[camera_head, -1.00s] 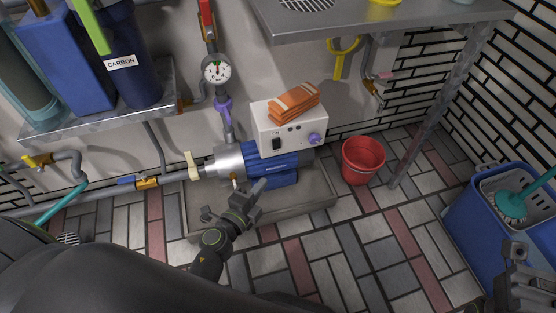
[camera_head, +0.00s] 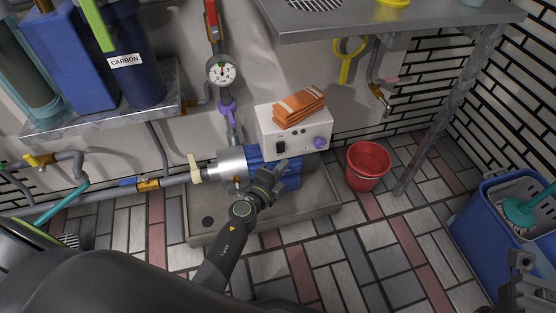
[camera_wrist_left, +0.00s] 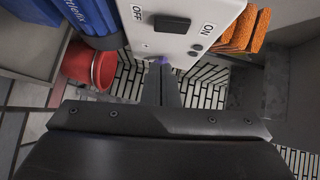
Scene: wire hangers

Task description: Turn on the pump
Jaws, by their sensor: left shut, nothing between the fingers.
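The blue pump (camera_head: 291,181) with a silver front end stands on a grey tray at the wall. On it sits a white control box (camera_head: 296,138) with a black rocker switch (camera_head: 280,147) and a purple knob (camera_head: 320,143). In the left wrist view the switch (camera_wrist_left: 172,24) lies between the labels OFF and ON; its tilt is unclear. My left gripper (camera_head: 282,166) is shut and empty, just in front of and below the box. Its fingers (camera_wrist_left: 168,76) show below the switch in the wrist view, apart from it. My right gripper (camera_head: 521,262) is partly visible at lower right, its jaws unclear.
Folded orange cloths (camera_head: 299,104) lie on the box. A red bucket (camera_head: 367,167) stands right of the pump. A gauge (camera_head: 222,72) and pipes are behind. A metal shelf (camera_head: 390,20) overhangs the box, and a blue bin (camera_head: 480,228) stands right.

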